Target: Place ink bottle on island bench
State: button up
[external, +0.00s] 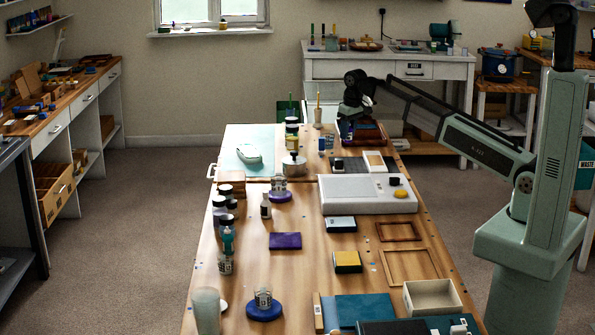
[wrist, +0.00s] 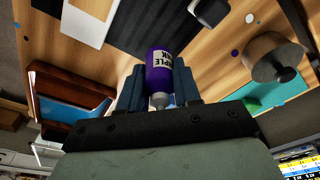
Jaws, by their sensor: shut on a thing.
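The ink bottle (wrist: 159,72) is purple with a white label whose visible letters end in "PLE" and "INK". It is between the two blue-grey fingers of my gripper (wrist: 160,88), which is shut on it. In the external view, my gripper (external: 346,118) is over the far right end of the island bench (external: 240,290), with the purple bottle (external: 346,131) below it, small and partly hidden. I cannot tell whether the bottle touches anything beneath it. The island bench is a long wooden-topped table.
A reddish wooden tray (external: 371,133) is close beside my gripper. A lidded metal pot (external: 294,165) and a white flat machine (external: 350,197) stand nearer. Bottles line the left edge. Bare wood shows around the purple block (external: 285,241).

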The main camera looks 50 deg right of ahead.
aim_at(351, 128)
jog(key=shift+f, duration=4.25)
jog(key=shift+f, duration=0.15)
jog(key=o, duration=1)
jog(key=shift+o, duration=0.2)
jog(key=r, duration=0.4)
jog(key=s+r, duration=0.1)
jog(key=r, duration=0.7)
jog(key=shift+s+r, duration=0.1)
jog(key=shift+s, duration=0.3)
